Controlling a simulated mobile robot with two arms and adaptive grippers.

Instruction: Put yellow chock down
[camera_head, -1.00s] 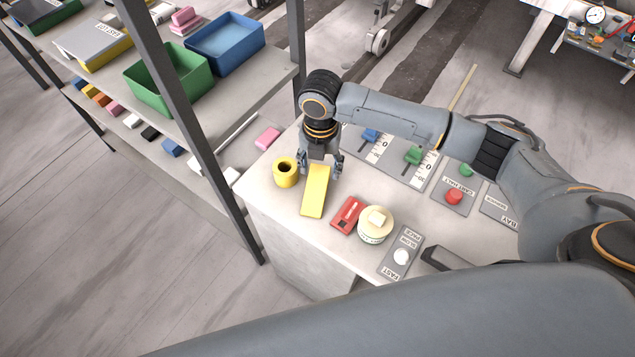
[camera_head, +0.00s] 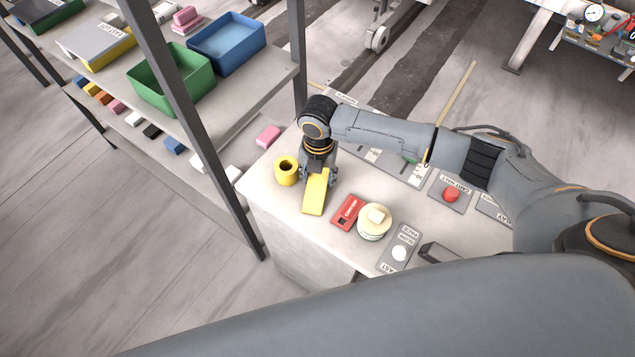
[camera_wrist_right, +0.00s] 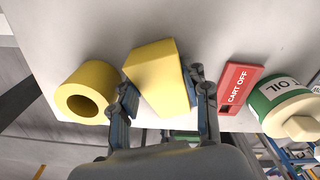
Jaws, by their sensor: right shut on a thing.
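The yellow chock (camera_head: 315,193) is a wedge-like block over the pale slab, beside a yellow ring-shaped piece. My right gripper (camera_head: 319,174) is over its far end. In the right wrist view the chock (camera_wrist_right: 158,78) sits between the two fingers of my right gripper (camera_wrist_right: 160,105), which are shut on it. Its near end is low over the slab; I cannot tell whether its underside touches the slab. My left gripper is not seen.
The yellow ring (camera_head: 286,171) stands just left of the chock. A red "CART OFF" block (camera_head: 348,212) and an oil tin (camera_head: 373,228) stand to the right. Switch plates line the slab's right side. A shelf post (camera_head: 195,130) rises at the left.

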